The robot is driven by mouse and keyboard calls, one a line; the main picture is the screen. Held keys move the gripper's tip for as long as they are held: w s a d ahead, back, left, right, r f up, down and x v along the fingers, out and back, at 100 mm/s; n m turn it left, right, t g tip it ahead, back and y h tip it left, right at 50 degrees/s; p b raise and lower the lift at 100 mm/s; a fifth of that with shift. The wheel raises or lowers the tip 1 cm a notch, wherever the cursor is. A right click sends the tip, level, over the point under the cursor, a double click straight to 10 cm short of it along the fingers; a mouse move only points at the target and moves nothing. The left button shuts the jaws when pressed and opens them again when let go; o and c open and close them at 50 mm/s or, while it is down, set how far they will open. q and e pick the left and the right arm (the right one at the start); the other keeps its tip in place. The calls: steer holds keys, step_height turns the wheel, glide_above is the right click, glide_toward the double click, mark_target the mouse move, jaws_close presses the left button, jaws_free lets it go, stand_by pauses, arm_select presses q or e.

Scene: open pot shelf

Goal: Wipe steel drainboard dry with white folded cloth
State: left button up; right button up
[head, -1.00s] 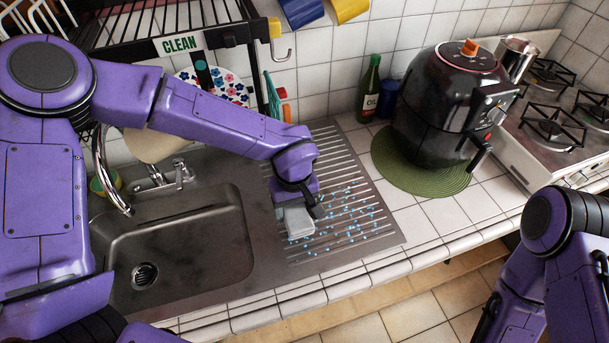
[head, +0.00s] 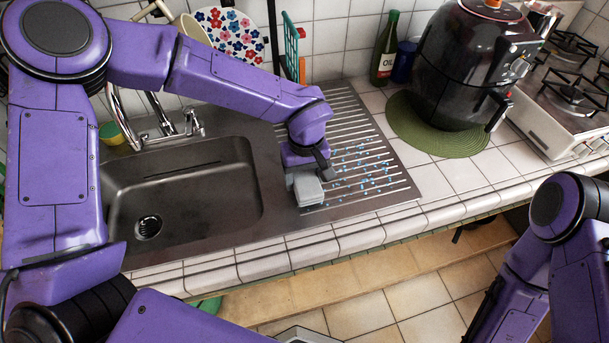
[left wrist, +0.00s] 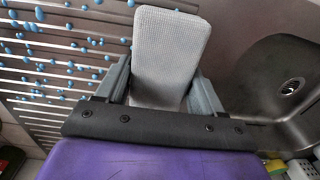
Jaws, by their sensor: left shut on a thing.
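The steel drainboard (head: 350,105) lies right of the sink, with ridges running across it. Blue water drops (head: 368,170) dot its middle and right part; they also show at the upper left of the left wrist view (left wrist: 70,65). My left gripper (head: 306,180) is shut on the white folded cloth (head: 309,192), low over the drainboard's left front part beside the sink. In the left wrist view the cloth (left wrist: 170,55) stands out between the fingers (left wrist: 165,92). I cannot tell whether it touches the steel. My right arm shows at the lower right; its gripper does not show.
The sink basin (head: 185,195) is left of the drainboard, with a tap (head: 165,122) behind it. A black air fryer (head: 465,65) on a green mat (head: 410,125), an oil bottle (head: 384,50) and a stove (head: 570,100) stand to the right. The tiled front edge is clear.

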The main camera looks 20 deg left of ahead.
arm_select(q)
steer(key=shift+s+r, duration=0.15)
steer(key=shift+s, duration=0.15)
steer(key=shift+w+f, duration=0.35)
steer(key=shift+w, duration=0.15)
steer(key=shift+s+f, duration=0.1)
steer(key=shift+s, duration=0.2)
steer(key=shift+w+f, duration=0.2)
steer(key=shift+f, duration=0.15)
steer(key=shift+f, duration=0.25)
